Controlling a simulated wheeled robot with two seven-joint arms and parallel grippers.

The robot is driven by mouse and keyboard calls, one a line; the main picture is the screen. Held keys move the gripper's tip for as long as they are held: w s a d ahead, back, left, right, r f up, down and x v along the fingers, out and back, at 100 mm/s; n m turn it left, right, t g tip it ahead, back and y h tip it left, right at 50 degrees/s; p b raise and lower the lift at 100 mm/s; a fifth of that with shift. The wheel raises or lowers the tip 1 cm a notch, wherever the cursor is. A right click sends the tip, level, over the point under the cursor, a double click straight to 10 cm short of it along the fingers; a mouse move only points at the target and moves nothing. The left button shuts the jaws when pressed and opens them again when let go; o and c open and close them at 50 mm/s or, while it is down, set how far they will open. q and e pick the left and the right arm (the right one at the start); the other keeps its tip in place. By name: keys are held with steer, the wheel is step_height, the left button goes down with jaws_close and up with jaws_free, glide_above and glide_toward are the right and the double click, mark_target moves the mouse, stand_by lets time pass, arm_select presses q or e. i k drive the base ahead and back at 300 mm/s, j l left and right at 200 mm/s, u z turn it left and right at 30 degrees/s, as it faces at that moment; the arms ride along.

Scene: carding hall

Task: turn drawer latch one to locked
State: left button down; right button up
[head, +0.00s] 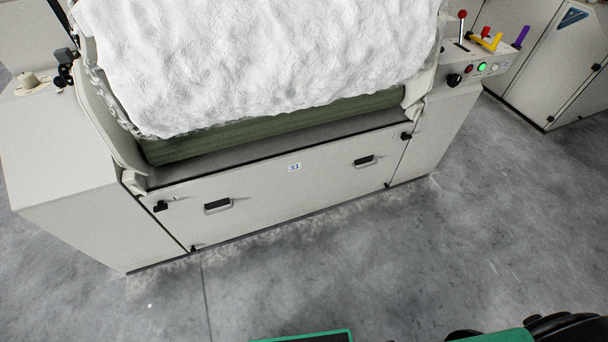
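A wide pale drawer front (270,205) spans the lower front of the machine and appears closed. A small black latch (160,206) sits at its upper left corner, and another black latch (406,136) sits at its upper right corner. No number can be read beside either latch, so I cannot tell which is latch one. Their exact turn positions are too small to read. Two dark recessed handles, left (217,205) and right (364,161), flank a small numbered label (294,168). Neither gripper shows; only green and black parts of mine appear along the bottom edge.
White fibre (260,60) lies over a green roller (290,125) above the drawer. A control panel (480,62) with coloured levers and a lit green button is at upper right. Another pale cabinet (550,70) stands beyond. The grey floor (400,260) in front is clear.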

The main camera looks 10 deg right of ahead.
mark_target(161, 206)
steer(key=u, duration=1.25)
